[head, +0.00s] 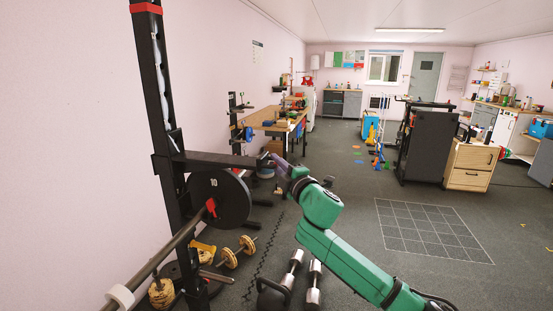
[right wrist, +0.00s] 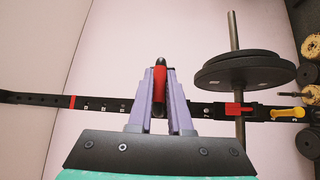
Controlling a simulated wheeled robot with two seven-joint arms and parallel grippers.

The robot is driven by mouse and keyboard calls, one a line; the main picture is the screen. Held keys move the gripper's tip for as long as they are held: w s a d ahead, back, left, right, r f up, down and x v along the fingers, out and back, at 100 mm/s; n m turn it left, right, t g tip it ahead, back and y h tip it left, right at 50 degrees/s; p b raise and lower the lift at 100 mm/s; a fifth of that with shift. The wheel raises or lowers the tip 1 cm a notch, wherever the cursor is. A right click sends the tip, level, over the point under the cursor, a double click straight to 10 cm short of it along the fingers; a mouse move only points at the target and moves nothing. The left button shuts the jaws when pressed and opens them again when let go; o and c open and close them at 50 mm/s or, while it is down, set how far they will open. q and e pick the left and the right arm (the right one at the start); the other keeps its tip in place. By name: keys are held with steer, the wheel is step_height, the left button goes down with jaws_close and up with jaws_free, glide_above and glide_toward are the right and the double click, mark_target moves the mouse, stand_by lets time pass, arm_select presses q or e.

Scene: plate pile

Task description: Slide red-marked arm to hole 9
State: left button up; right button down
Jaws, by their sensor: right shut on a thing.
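A black rack upright (head: 158,80) stands at the left with a red band (head: 146,8) near its top. In the right wrist view the upright (right wrist: 105,103) runs sideways, with small white marks too small to read. A black arm (head: 225,160) sticks out level from the upright. My right gripper (head: 277,163) is at its outer end. In the right wrist view my right gripper (right wrist: 160,80) is shut on a red-marked piece (right wrist: 159,86) with a dark tip, which appears to be the arm's end. Which hole the arm sits at cannot be told. My left gripper is out of view.
Just below the arm, a barbell (head: 150,268) with a black plate (head: 220,200) rests at the upright, beside a red part (head: 211,207). Dumbbells (head: 296,262) and a kettlebell (head: 272,295) stand on the floor below. A workbench (head: 270,122) is farther back. Open floor lies right.

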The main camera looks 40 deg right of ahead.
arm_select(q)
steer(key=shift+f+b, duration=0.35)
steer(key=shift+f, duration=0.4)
arm_select(e)
steer(key=shift+f, duration=0.95)
steer(key=c, duration=0.9)
jaws_free()
steer(key=shift+f, duration=0.1)
arm_select(q)
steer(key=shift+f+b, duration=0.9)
steer(key=shift+b, duration=0.05)
arm_select(e)
steer(key=v, duration=1.4)
steer(key=shift+s, duration=0.3)
steer(key=shift+d, duration=0.1)
